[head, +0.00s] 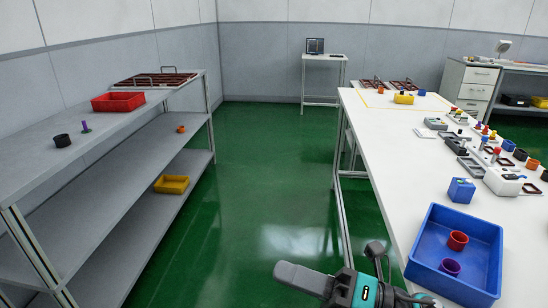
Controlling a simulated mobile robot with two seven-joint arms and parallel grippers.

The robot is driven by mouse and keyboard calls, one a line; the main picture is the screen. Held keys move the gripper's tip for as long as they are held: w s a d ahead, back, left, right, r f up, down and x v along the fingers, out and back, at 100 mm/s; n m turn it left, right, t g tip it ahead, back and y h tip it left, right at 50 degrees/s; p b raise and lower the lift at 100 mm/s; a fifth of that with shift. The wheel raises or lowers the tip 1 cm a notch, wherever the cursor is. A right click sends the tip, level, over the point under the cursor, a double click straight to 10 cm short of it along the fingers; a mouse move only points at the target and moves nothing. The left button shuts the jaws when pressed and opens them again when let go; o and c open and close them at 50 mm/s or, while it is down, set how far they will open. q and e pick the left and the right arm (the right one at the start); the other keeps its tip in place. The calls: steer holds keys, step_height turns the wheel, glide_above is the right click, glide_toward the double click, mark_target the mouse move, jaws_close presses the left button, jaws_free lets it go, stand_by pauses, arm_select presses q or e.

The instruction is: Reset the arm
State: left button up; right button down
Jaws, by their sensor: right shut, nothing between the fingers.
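My right gripper (283,271) shows at the bottom of the head view, with its grey fingers pointing left and shut with nothing between them. It is over the green floor, just left of the white table's near end and apart from the blue tray. The teal and dark wrist part of my right arm is behind the fingers, at the bottom edge. The rest of the arm is cut off by the frame. My left gripper is not in view.
The white table (386,163) at right bears a blue tray (467,288) with a red pot (457,241) and a purple pot (449,267). A grey shelf (122,132) at left holds a red tray (118,102). The green floor (262,180) between them is clear.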

steer(key=w+d+f+m+t+h, duration=0.2)
steer(key=d+f+m+t+h, duration=0.35)
steer(key=m, duration=0.65)
steer(key=w+d+f+m+t+h, duration=0.1)
steer(key=d+f+m+t+h, duration=0.45)
steer(key=m, duration=0.55)
steer(key=s+d+f+m+g+h, duration=0.2)
steer(key=s+f+m+g+h, duration=0.1)
steer(key=f, duration=0.4)
steer(key=s+d+f+m+g+h, duration=0.1)
steer(key=s+f+m+g+h, duration=0.2)
steer(key=s+f+m, duration=0.3)
step_height(320, 180, down, 2)
steer(key=m, duration=0.2)
steer(key=shift+s+d+m+h, duration=0.25)
steer(key=shift+d+m+h, duration=0.05)
steer(key=shift+d, duration=0.05)
